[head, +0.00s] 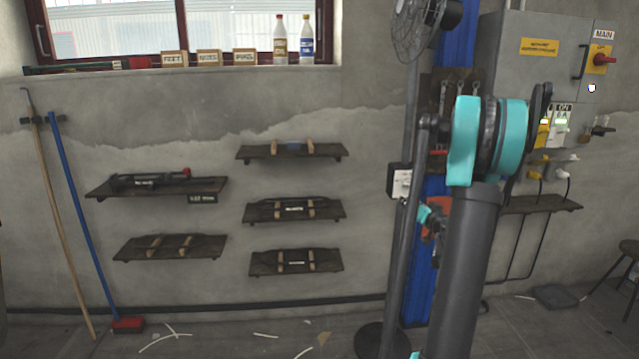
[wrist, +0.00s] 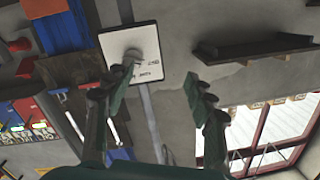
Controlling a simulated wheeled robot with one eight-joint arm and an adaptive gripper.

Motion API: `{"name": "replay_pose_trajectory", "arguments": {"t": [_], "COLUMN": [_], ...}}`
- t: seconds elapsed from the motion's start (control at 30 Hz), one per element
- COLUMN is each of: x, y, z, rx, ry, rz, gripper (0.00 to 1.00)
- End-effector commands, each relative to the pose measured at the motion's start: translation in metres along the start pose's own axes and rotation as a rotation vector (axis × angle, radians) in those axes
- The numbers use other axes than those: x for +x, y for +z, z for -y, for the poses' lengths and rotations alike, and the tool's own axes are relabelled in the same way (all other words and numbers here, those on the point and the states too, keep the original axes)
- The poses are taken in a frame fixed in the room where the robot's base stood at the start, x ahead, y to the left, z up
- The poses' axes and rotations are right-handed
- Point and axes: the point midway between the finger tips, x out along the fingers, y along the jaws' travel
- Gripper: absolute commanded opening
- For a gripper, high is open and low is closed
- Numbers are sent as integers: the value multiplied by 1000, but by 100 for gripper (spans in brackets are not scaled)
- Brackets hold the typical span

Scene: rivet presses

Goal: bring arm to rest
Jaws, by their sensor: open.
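My gripper (wrist: 161,88) shows in the wrist view with its two dark green fingers spread wide apart. It is open and nothing is between the fingers. In the head view, my dark grey and teal arm stands raised at the right of centre. The gripper itself cannot be made out clearly in the head view, as it is behind or beyond the arm's links.
Wall shelves (head: 295,209) hold dark items on wooden blocks. A standing fan (head: 412,30) and a blue column (head: 421,265) are close behind my arm. A grey cabinet (head: 540,60) hangs at right; a stool (head: 628,250) stands at the right edge. A blue-handled broom (head: 80,190) leans at left.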

Motion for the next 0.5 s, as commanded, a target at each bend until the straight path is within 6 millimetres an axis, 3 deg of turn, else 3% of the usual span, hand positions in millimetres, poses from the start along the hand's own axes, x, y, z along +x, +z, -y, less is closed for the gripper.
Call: {"name": "replay_pose_trajectory", "arguments": {"t": [0.03,0.2,0.33,0.5], "x": [-6,-41,-84,-155], "y": [11,64,110,169], "z": [27,111,159,194], "rx": [-6,-28,-47,-86], "ry": [-29,-103,-120,-81], "rz": [50,280,465,700], "gripper": [55,55,55,55]}}
